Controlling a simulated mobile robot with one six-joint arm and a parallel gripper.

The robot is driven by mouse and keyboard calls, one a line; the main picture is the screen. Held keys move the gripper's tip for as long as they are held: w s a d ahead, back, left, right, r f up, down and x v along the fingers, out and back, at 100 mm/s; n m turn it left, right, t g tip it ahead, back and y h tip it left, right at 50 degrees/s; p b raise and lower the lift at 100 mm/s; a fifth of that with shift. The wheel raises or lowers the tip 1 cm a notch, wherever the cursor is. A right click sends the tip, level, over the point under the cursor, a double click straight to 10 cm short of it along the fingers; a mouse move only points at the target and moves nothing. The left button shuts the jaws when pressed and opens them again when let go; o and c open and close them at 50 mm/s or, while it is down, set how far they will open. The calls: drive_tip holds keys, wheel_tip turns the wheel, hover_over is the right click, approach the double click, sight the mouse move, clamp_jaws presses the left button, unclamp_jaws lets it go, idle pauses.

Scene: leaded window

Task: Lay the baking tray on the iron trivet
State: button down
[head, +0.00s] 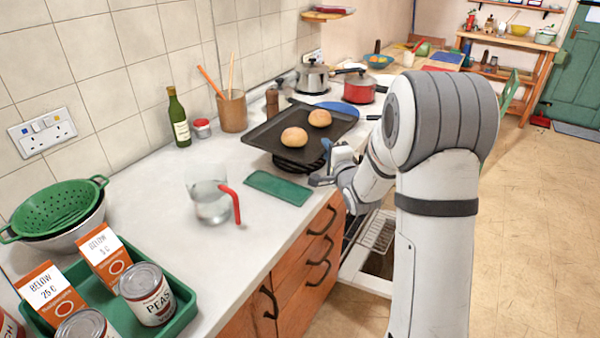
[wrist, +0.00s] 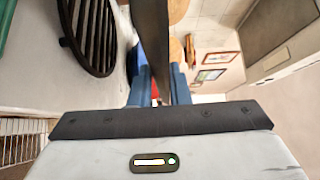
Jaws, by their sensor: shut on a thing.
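The dark baking tray (head: 270,127) carries two round bread rolls, one in front (head: 294,138) and one behind (head: 319,118). My gripper (head: 325,160) is shut on the tray's near edge. In the wrist view the tray (wrist: 152,40) shows edge-on between the blue fingertips of my gripper (wrist: 159,84). The black, slatted, round iron trivet (wrist: 92,35) lies on the worktop below the tray, with a visible gap between them. In the head view the tray hides most of the trivet (head: 298,166).
A green mat (head: 279,187) lies just in front of the trivet. A glass jug with a red handle (head: 210,200) stands nearer. A utensil pot (head: 232,110), a pepper mill (head: 272,101) and a red pan (head: 359,88) stand around the tray. An oven door (head: 370,250) is open below.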

sight(327, 183)
drive_tip(key=shift+d+r+b, duration=0.2)
drive_tip(key=shift+r+b, duration=0.4)
drive_tip(key=shift+b, duration=0.5)
drive_tip(key=shift+f, duration=4.8)
drive_tip(key=shift+f+b, duration=0.1)
drive_tip(key=shift+b, duration=0.2)
drive_tip(key=c, duration=1.8)
unclamp_jaws()
drive_tip(key=shift+f, duration=0.1)
drive_tip(key=shift+o, duration=0.8)
drive_tip(key=shift+s, duration=0.1)
